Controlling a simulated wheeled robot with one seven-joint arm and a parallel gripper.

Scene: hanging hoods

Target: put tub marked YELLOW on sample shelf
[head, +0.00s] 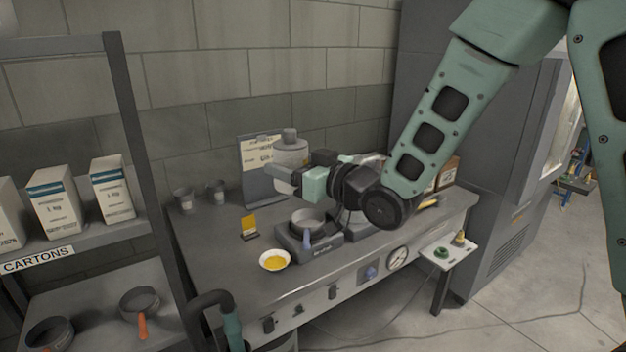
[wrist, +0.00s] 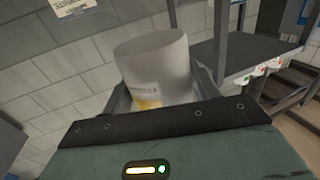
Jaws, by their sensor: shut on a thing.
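My gripper (head: 278,176) is shut on a pale grey-white tub (wrist: 155,65), which sits between the two fingers in the wrist view. A yellow patch shows low on the tub's side, partly hidden by my gripper; its lettering is too small to read. In the head view a pale tub (head: 290,150) shows at my gripper, above the bench. No shelf marked for samples can be read. A dark shelf (wrist: 262,50) with small labels on its edge is at the right in the wrist view.
The grey bench (head: 205,245) holds a dark device with a pan (head: 307,219), a bowl of yellow material (head: 275,261), a yellow card (head: 249,226) and two cups at the back left. A rack labelled CARTONS (head: 38,260) stands left. A small side table (head: 449,250) stands right.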

